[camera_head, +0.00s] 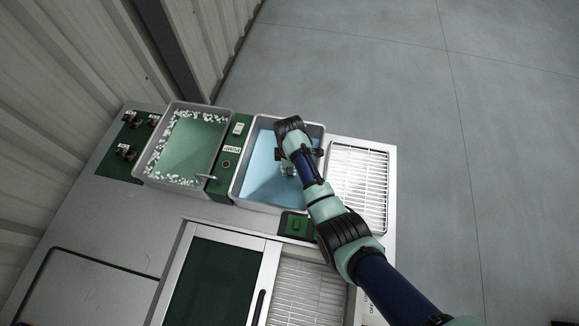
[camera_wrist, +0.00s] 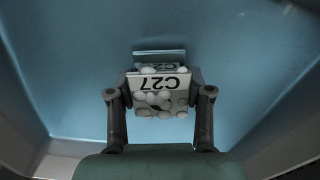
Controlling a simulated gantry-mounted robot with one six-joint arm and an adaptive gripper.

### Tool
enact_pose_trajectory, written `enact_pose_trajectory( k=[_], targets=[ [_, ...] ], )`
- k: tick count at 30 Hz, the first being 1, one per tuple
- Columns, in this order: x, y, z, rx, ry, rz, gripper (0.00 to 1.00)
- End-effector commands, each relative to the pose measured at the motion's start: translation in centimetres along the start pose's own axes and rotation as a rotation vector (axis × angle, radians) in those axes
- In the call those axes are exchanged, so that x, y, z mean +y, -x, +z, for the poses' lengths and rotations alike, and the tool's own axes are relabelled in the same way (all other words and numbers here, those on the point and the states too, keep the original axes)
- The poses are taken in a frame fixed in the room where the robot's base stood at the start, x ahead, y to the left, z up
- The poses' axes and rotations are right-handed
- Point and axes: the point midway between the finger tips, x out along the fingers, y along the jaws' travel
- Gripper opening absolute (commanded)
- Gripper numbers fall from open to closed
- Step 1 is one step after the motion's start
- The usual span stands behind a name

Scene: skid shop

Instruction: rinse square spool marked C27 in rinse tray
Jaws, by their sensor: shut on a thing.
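The square spool marked C27 (camera_wrist: 160,82) shows in the wrist view between my fingers, its label upside down. White foam blobs cling to its face. My gripper (camera_wrist: 160,105) is shut on it. In the head view, my gripper (camera_head: 288,168) reaches down into the blue rinse tray (camera_head: 262,178), and the spool is mostly hidden by the arm. The blue tray floor fills the wrist view around the spool. Whether the spool touches the tray floor I cannot tell.
A tray of green liquid with white foam (camera_head: 190,148) stands left of the rinse tray. A white slatted rack (camera_head: 358,185) is to its right. Small dark parts with labels (camera_head: 126,152) sit on a green mat at far left. A green-topped box (camera_head: 297,224) is in front.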

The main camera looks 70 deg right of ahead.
Motion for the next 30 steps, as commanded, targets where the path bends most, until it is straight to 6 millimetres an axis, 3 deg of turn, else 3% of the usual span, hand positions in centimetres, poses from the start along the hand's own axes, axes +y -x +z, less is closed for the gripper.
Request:
enact_pose_trajectory(
  k=[20,30],
  targets=[
    [0.0,-0.4,0.0,0.000,0.000,0.000,0.20],
    [-1.7,0.0,-0.4,0.000,0.001,-0.001,0.20]
  ],
)
